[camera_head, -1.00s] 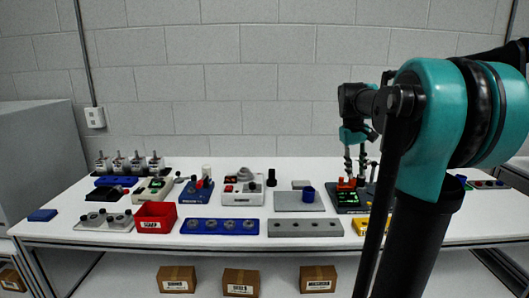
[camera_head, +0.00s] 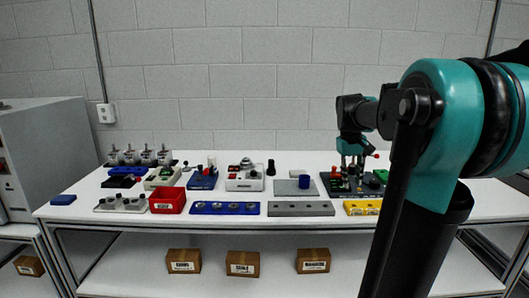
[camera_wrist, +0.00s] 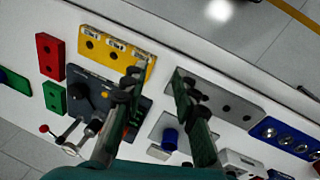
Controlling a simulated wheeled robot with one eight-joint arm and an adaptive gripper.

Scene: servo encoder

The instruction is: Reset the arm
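My gripper (camera_head: 353,163) is over the right part of the white bench, above a dark unit (camera_head: 345,190) with small coloured parts. In the wrist view my gripper (camera_wrist: 156,88) has its two fingers well apart, with nothing between them. Bench surface shows in the gap. The dark unit (camera_wrist: 103,88) lies partly behind the left finger there, with knobs and a red-ended lever (camera_wrist: 44,129) beside it. Whether a fingertip touches the unit cannot be told. My arm covers the right end of the bench in the head view.
A yellow block (camera_wrist: 115,48) and a grey holed block (camera_wrist: 225,100) lie near the fingers. A blue cylinder (camera_head: 305,181) stands on a grey plate. A red bin (camera_head: 167,200) and a blue holed block (camera_head: 225,208) line the front. Boxes sit on the shelf below.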

